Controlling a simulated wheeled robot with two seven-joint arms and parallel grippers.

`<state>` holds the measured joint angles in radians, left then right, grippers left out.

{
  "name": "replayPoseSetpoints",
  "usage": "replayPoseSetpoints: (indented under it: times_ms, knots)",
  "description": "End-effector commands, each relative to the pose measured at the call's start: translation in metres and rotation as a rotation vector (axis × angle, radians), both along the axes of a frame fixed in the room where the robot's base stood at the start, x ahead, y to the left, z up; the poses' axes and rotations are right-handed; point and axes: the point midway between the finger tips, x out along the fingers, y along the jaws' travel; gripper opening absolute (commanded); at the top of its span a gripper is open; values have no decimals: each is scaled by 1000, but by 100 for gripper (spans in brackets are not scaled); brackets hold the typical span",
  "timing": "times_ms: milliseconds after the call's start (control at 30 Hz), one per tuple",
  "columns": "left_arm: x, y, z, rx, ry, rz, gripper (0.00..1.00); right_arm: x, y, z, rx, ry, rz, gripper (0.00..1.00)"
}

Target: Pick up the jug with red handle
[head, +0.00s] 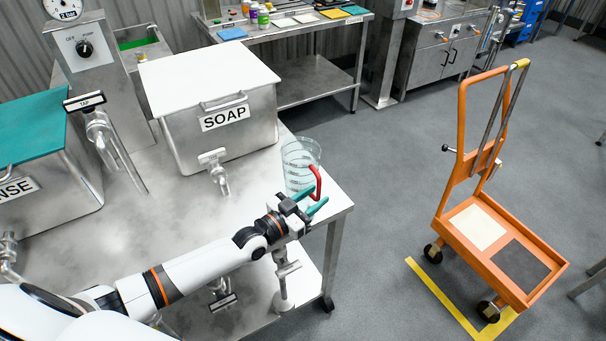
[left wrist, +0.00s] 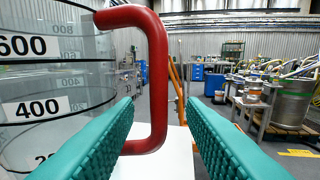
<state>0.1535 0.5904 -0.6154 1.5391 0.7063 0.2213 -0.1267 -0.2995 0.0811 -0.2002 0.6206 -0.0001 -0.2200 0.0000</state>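The clear jug (head: 297,165) with a red handle (head: 316,183) stands upright on the steel table near its right corner, in front of the soap tank. In the left wrist view the jug (left wrist: 55,75) shows black graduation marks, and its red handle (left wrist: 158,85) stands upright ahead, between the lines of the fingers. My left gripper (head: 311,200) is open with green padded fingers, close to the handle. In the left wrist view the fingers (left wrist: 160,125) are apart, with nothing clamped between them. My right gripper is not in view.
The soap tank (head: 213,105) stands behind the jug, its tap (head: 215,172) pointing forward. The rinse tank (head: 45,150) is at the left. An orange trolley (head: 495,240) stands on the floor at the right. Open floor lies between trolley and table.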

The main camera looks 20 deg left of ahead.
Motion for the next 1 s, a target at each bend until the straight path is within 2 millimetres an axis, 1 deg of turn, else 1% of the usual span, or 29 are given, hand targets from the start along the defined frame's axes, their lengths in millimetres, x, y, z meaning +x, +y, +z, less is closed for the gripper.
replayPoseSetpoints:
  times_ms: [33, 200, 300, 500, 567, 733, 1000]
  knots:
    - [10, -4, 5, -2, -4, 0, 37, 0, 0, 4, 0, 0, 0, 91]
    - [29, -14, 3, -1, -2, 0, 37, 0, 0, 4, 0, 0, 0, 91]
    - [33, -15, 2, 0, -1, 0, 37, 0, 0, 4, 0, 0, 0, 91]
    - [33, -16, 2, -1, 0, 0, 37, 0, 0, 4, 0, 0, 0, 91]
    - [33, -16, 2, -1, 0, 0, 29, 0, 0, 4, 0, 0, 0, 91]
    - [33, -16, 2, 0, -1, 0, 1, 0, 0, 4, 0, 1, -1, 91]
    - [33, -15, 3, -1, -2, 0, 0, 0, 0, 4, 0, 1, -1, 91]
